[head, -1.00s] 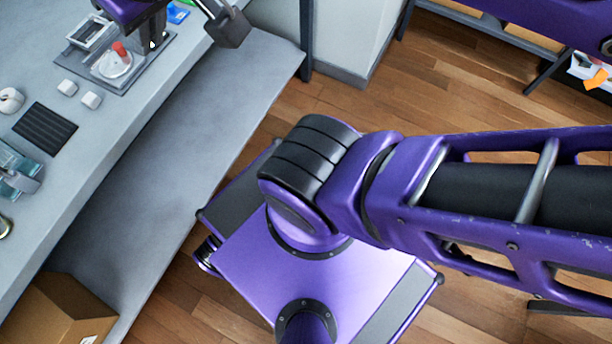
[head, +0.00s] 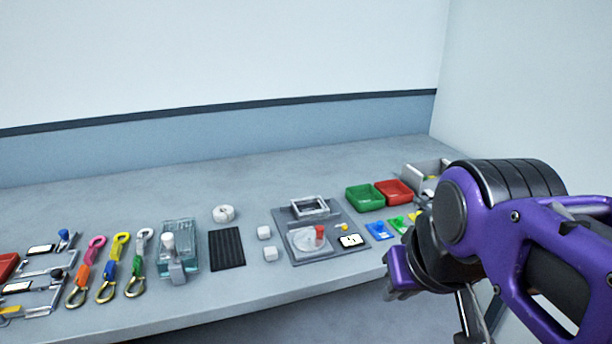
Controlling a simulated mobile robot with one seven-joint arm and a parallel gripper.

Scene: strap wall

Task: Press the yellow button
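A small yellow piece (head: 415,215) sits on the counter at the right, at the end of a row with a green piece (head: 398,224) and a blue piece (head: 379,231). It is partly hidden behind my arm, and it is too small to tell for sure that it is the yellow button. My gripper (head: 399,279) is at the right, in front of the counter's edge in the picture and below the coloured row. Its fingertips are not clear, so I cannot tell whether it is open or shut.
Green (head: 364,198) and red (head: 393,192) trays stand behind the row. A grey fixture plate (head: 298,257) with a red knob (head: 320,232) lies to its left. Coloured straps (head: 114,265) and a clear box (head: 178,247) are farther left.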

